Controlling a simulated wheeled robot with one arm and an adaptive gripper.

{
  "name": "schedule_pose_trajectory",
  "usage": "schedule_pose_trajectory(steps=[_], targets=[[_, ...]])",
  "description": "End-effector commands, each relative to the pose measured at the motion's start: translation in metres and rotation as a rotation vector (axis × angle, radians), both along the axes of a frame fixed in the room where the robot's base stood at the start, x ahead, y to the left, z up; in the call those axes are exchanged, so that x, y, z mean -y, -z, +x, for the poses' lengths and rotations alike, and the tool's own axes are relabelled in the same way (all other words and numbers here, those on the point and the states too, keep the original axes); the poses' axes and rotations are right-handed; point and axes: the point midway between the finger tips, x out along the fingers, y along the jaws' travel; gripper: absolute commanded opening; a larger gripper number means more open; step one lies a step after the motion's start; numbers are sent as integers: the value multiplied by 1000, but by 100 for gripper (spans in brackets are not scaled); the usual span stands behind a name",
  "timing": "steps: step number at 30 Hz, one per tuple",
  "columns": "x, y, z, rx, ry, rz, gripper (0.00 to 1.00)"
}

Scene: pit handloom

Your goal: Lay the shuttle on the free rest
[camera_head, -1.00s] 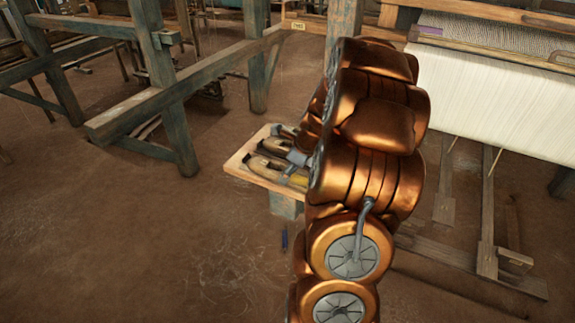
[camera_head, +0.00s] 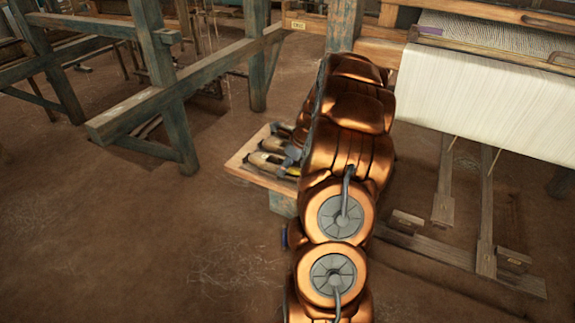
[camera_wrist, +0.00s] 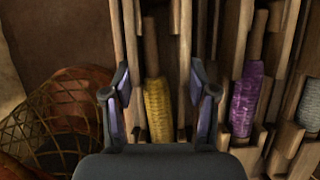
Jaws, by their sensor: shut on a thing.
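In the wrist view, my gripper (camera_wrist: 160,100) has one finger on each side of a wooden shuttle with a yellow bobbin (camera_wrist: 157,112) and is shut on it. The shuttle runs away from me, up the picture. To its right lie a shuttle with a purple bobbin (camera_wrist: 245,98) and one with a grey bobbin (camera_wrist: 310,108). My arm hides the gripper and the board's right part there. I cannot tell whether the held shuttle touches anything beneath, nor which rest is free.
A woven basket (camera_wrist: 70,105) is left of the gripper in the wrist view. Loom timbers (camera_head: 180,85) stand behind the board. A loom with white warp (camera_head: 490,95) is on the right, with wooden treadles (camera_head: 487,215) below. The floor in front is mostly clear.

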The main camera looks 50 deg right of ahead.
Motion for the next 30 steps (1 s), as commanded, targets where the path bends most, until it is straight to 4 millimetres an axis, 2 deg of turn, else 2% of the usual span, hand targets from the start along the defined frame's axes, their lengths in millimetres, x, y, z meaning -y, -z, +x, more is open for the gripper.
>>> schedule_pose_trajectory(steps=[11, 12, 19, 30], targets=[[1, 5, 0, 2, 0, -3, 4], [1, 6, 0, 2, 0, -3, 59], [1, 5, 0, 2, -1, -3, 83], [1, 4, 0, 2, 0, -4, 83]])
